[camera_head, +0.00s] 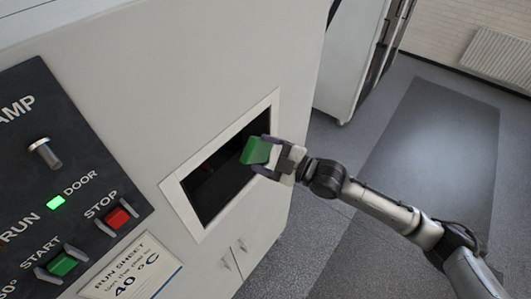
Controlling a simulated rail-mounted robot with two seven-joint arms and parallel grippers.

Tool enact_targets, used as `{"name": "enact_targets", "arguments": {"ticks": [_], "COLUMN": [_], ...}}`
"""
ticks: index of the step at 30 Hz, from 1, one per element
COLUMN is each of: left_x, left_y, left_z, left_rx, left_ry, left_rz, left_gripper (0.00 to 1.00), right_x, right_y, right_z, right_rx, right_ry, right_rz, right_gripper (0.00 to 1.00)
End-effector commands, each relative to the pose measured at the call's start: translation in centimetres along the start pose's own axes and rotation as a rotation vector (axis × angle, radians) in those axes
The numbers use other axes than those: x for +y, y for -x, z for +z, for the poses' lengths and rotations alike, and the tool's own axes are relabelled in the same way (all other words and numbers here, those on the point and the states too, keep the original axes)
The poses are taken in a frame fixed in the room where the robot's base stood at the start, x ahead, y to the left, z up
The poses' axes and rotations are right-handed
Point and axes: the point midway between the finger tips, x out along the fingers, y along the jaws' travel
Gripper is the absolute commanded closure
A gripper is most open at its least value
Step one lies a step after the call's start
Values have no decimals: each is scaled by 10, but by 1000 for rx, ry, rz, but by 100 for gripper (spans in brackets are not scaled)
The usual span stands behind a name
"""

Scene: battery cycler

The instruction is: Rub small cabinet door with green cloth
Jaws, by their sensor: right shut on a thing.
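My right gripper (268,155) is shut on a green cloth (256,150), which looks like a small folded block between its fingers. The gripper and cloth are in front of the right part of a dark window with a pale frame (182,209) in the light grey cabinet (215,75). I cannot tell whether the cloth touches the dark pane (212,188). Below the window are small cabinet doors (252,225) with two slim handles and a seam between them. My left gripper is not in view.
A black control panel (85,145) at left has a knob, a lit green door light, a red stop button and a green start button. A run sheet (131,270) reading 40 °C is below it. Grey floor (340,150) is clear at right; another cabinet (350,60) stands behind.

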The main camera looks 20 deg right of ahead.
Motion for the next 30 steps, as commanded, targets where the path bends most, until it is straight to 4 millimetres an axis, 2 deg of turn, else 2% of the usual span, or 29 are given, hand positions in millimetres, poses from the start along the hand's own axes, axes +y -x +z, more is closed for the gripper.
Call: {"name": "enact_targets", "arguments": {"ticks": [30], "left_x": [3], "left_y": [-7], "left_z": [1], "left_rx": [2], "left_ry": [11], "left_rz": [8], "left_gripper": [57], "right_x": [2], "right_y": [-18], "right_z": [3], "right_rx": [0], "right_ry": [0], "right_rz": [1], "right_gripper": [64]}}
